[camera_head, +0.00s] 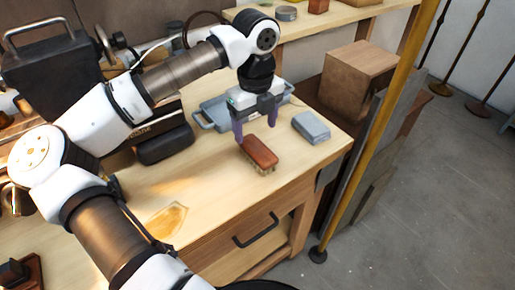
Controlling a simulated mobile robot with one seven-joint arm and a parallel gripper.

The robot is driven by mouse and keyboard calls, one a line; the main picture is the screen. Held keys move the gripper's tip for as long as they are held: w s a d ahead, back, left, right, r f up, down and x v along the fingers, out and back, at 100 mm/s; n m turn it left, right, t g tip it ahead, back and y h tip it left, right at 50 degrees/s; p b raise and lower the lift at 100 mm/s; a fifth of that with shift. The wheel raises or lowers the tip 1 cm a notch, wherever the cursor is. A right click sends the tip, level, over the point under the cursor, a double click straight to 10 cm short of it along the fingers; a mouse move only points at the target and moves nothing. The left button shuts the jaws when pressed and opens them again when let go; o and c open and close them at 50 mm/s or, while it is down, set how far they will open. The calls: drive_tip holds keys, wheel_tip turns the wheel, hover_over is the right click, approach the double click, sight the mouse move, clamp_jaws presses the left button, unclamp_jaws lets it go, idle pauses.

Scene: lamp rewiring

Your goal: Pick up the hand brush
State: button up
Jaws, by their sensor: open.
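The hand brush (259,152) has a reddish-brown wooden back and pale bristles pointing down. It lies on the wooden workbench (200,190) near the front edge. My gripper (255,138) points downward with its two purple-grey fingers apart, just above and behind the brush's far end. The left finger is close to the brush's left side; I cannot tell whether it touches. Nothing is visible held between the fingers.
A grey-blue box (311,128) lies to the right of the brush. A blue-grey tray (209,115) sits behind my gripper and a black case (163,142) to its left. A yellow pole (378,130) stands right of the bench. The bench front left of the brush is mostly clear.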

sight(257, 148)
wheel_tip(257, 148, down, 4)
drive_tip(key=shift+d+p, duration=0.1)
drive_tip(key=shift+p, duration=0.2)
drive_tip(key=f+p, duration=0.1)
drive_tip(key=f, duration=0.1)
drive_tip(key=w+f+p, duration=0.1)
drive_tip(key=f, duration=0.1)
drive_tip(key=shift+d, duration=0.15)
drive_tip(key=shift+f, duration=0.55)
drive_tip(key=shift+c, duration=0.2)
drive_tip(key=c, duration=1.1)
drive_tip(key=shift+r, duration=0.1)
wheel_tip(257, 148, up, 20)
drive_tip(key=b, duration=0.3)
